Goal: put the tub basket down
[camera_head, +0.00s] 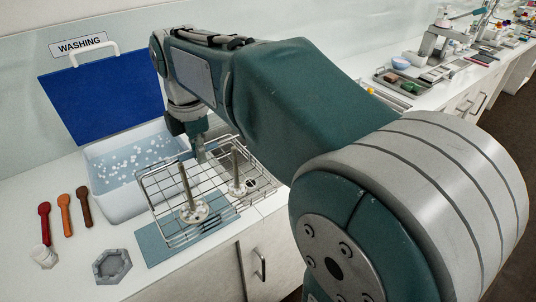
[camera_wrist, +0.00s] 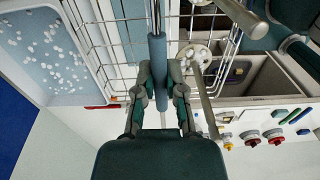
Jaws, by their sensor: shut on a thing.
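The wire tub basket (camera_head: 172,229) is upright in the head view, over a blue-grey mat (camera_head: 152,247) right of the wash tub. It holds metal parts with upright rods and round discs (camera_head: 194,212). My gripper (camera_head: 199,152) is above the basket's back part. In the wrist view my gripper (camera_wrist: 160,88) is shut on the basket's blue-grey grip bar (camera_wrist: 157,52), and the basket's wires (camera_wrist: 92,40) spread around it. Whether the basket's underside touches the mat or hangs just above it, I cannot tell.
The white wash tub (camera_head: 97,203) holds foamy water, with its blue lid (camera_head: 105,90) standing open. Red, orange and brown spoons (camera_head: 64,214), a small white cup (camera_head: 43,257) and a grey hexagonal dish (camera_head: 112,266) lie in front. The counter's front edge is close to the basket.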

